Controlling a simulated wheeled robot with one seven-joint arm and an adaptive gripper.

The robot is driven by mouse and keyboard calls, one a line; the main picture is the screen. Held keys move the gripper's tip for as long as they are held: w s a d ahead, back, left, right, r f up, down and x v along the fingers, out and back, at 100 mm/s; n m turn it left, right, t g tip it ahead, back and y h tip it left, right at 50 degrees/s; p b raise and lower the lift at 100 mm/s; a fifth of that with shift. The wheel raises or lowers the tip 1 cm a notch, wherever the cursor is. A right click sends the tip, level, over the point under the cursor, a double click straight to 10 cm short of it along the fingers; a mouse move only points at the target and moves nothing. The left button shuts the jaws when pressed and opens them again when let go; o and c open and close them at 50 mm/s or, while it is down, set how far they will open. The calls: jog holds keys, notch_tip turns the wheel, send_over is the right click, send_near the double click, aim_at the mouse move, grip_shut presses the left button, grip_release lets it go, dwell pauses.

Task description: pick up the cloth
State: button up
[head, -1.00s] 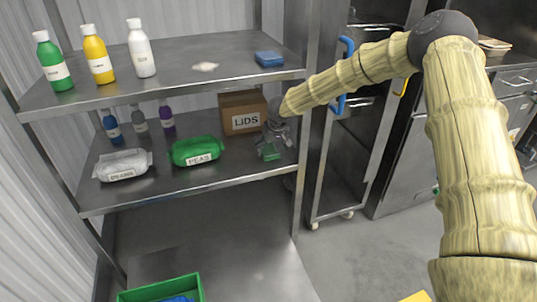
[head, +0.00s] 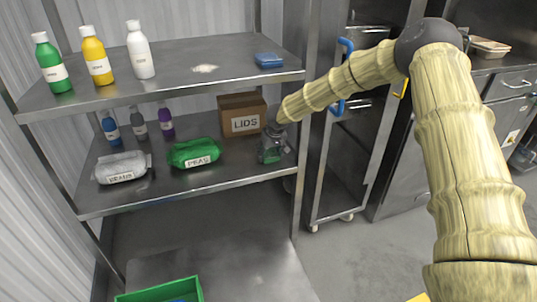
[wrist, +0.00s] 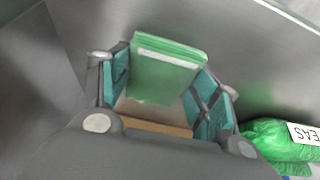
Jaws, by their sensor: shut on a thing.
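A green folded cloth (wrist: 168,72) with a pale stripe along one edge sits between the teal pads of my gripper (wrist: 162,88) in the wrist view. My gripper is shut on it. In the head view my gripper (head: 272,144) points down at the right end of the middle shelf (head: 215,180), and a little of the green cloth shows between its fingers. I cannot tell whether the cloth touches the shelf. A blue folded cloth or pad (head: 269,60) lies on the top shelf near its right edge.
A cardboard LIDS box (head: 243,115) stands just left of my gripper. The green PEAS bag (head: 194,153) and a white bag (head: 121,169) lie further left. The top shelf (head: 185,75) is above my gripper; a metal post (head: 304,150) is at the right.

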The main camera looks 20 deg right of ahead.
aim_at(268, 151)
jog(key=shift+r, duration=0.45)
notch_tip(268, 151, up, 3)
jog(key=shift+p, duration=0.65)
jog(key=s+r+p, duration=0.1)
jog(key=s, duration=1.5)
jog(key=shift+d+p, duration=0.25)
jog(key=shift+p, duration=0.05)
jog(key=shift+r, duration=0.1)
